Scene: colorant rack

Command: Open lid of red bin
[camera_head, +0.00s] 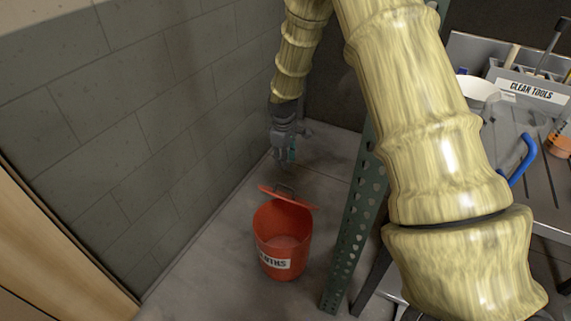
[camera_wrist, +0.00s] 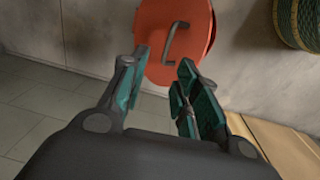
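The lid has a dark handle (camera_head: 285,187). In the wrist view the lid (camera_wrist: 150,28) is seen from its handle side, with the handle (camera_wrist: 170,42) beyond my fingertips. My gripper (camera_head: 287,155) is above and behind the lid, apart from it. In the wrist view my gripper (camera_wrist: 158,68) is open, with nothing between its fingers.
A green perforated post (camera_head: 352,225) stands right of the bin. A grey table (camera_head: 520,140) with a clean-tools box (camera_head: 530,92) is farther right. The block wall (camera_head: 150,130) is close on the left. Floor in front of the bin is clear.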

